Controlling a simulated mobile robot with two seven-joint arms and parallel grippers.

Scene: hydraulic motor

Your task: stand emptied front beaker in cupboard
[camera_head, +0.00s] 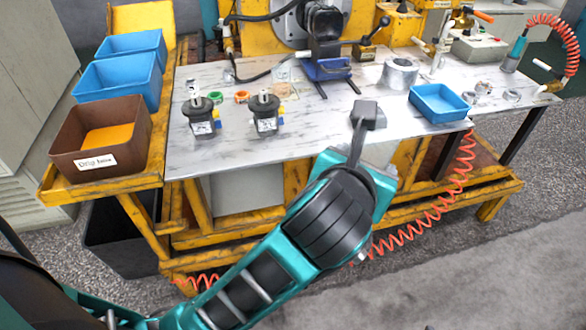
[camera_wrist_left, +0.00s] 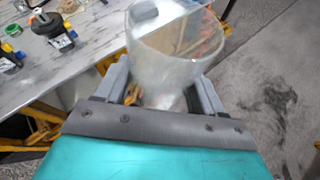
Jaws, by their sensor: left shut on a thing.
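A clear glass beaker (camera_wrist_left: 178,48) stands out in the left wrist view, its open rim facing the camera. My left gripper (camera_wrist_left: 160,84) is shut on it, with one finger on each side of its lower part. I see no coloured liquid in the beaker. In the head view my left arm reaches over the front edge of the workbench, and its wrist largely hides the beaker and the fingers. My right gripper is not in view. I cannot make out an open cupboard in either view.
The marble-topped workbench (camera_head: 240,160) holds two black pumps (camera_head: 202,118), a metal cylinder (camera_head: 399,73) and a blue tray (camera_head: 438,103). A brown drip box (camera_head: 102,140) and blue bins (camera_head: 118,80) stand at left. A red coiled hose (camera_head: 440,205) hangs in front. Floor at right is clear.

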